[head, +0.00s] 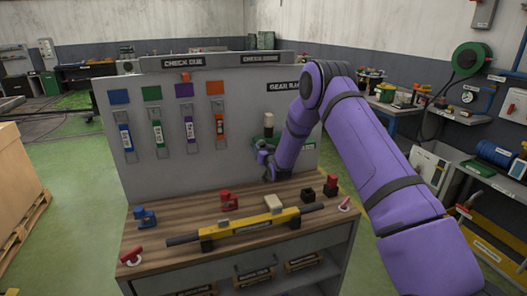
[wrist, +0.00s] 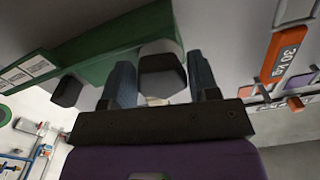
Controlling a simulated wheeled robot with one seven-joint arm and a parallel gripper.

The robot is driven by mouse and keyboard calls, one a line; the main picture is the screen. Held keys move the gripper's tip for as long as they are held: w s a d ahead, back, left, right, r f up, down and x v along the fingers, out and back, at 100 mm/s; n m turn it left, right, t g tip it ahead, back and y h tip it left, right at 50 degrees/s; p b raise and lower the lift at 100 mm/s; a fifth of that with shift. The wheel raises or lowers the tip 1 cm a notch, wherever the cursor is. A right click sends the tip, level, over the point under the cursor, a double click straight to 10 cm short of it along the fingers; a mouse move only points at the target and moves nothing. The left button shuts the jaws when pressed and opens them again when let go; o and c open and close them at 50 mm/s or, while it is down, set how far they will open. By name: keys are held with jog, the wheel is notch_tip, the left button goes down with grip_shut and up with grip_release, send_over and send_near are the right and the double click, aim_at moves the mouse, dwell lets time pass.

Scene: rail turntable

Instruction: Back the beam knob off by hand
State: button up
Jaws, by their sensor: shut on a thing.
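In the head view my arm reaches to the back of the bench, close to the upright grey board, and the fingertips are too small to make out. A yellow beam (head: 232,229) with dark bar ends lies across the front of the bench, apart from my gripper.
The wooden bench (head: 185,240) holds a blue clamp (head: 145,217), red pieces (head: 229,201), a dark block (head: 308,195) and a beige block (head: 247,202). Coloured scales hang on the board (head: 240,95). A green panel (wrist: 95,40) is close in the wrist view. Green floor is free left of the bench.

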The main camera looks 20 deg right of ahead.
jog(key=shift+f, duration=0.15)
jog(key=o, duration=0.8)
jog(key=shift+s, duration=0.15)
jog(key=s, duration=1)
jog(key=shift+s, duration=0.3)
